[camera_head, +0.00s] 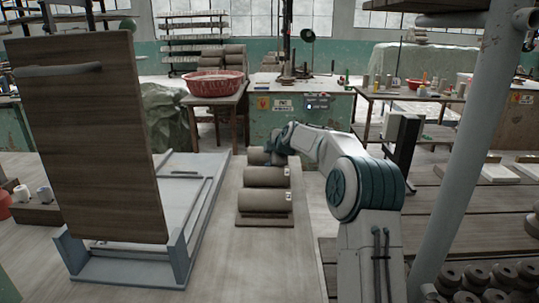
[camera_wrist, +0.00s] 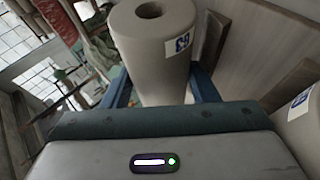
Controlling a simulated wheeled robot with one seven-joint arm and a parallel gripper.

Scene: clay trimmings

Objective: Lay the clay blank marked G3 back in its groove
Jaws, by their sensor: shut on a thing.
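My gripper (camera_wrist: 158,92) is shut on the clay blank marked G3 (camera_wrist: 160,45), a grey-beige cylinder with a hole in its end and a white label. In the head view my gripper (camera_head: 275,148) is at the farthest of three blanks in a row, and the held G3 blank (camera_head: 256,156) shows there in part. Two other blanks, a middle one (camera_head: 264,177) and a near one (camera_head: 263,201), lie on the wooden rack (camera_head: 262,219). The groove under G3 is hidden, and I cannot tell whether G3 touches the rack.
Another labelled blank (camera_wrist: 303,122) lies close by at the right of the wrist view. A grey frame (camera_head: 130,268) with an upright wooden board (camera_head: 90,140) stands left of the rack. A grey post (camera_head: 470,150) rises at right. The tabletop in front of the rack is clear.

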